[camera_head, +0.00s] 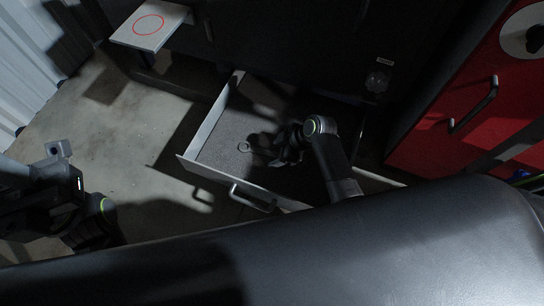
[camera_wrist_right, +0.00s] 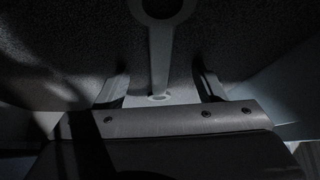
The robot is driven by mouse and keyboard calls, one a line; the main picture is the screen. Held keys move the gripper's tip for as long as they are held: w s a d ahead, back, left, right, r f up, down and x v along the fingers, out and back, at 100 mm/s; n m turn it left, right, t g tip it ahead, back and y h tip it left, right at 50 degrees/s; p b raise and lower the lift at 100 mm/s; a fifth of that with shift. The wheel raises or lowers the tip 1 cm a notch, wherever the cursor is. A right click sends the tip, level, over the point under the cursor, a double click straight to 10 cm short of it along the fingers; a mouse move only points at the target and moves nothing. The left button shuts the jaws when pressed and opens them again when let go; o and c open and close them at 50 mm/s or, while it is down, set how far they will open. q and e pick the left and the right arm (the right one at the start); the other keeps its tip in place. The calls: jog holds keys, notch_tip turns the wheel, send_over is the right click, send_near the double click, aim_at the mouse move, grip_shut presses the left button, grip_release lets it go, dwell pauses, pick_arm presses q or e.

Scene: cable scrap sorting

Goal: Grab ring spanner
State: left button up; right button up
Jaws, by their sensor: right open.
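The ring spanner (camera_wrist_right: 160,58) lies on the dark lining of the open drawer (camera_head: 207,128). In the right wrist view its large ring is at the top edge, and its handle runs straight down to a small ring end. My right gripper (camera_wrist_right: 161,87) is open, with one finger on each side of the handle's lower part and a gap on both sides. In the head view the spanner's pale ring (camera_head: 244,147) shows just left of my right gripper (camera_head: 277,150); the handle is hidden in shadow. My left gripper (camera_head: 58,152) is at the left edge, away from the drawer; its jaws are unclear.
The drawer has pale side walls and a front handle (camera_head: 252,198). A pale board with a red oval (camera_head: 148,25) juts out at the upper left. A red cabinet (camera_head: 462,112) with a handle stands at the right. Bare concrete floor (camera_head: 125,135) lies left of the drawer.

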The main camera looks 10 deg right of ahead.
jog(key=shift+a+f, duration=0.1)
jog(key=shift+f, duration=0.05)
jog(key=c, duration=1.3)
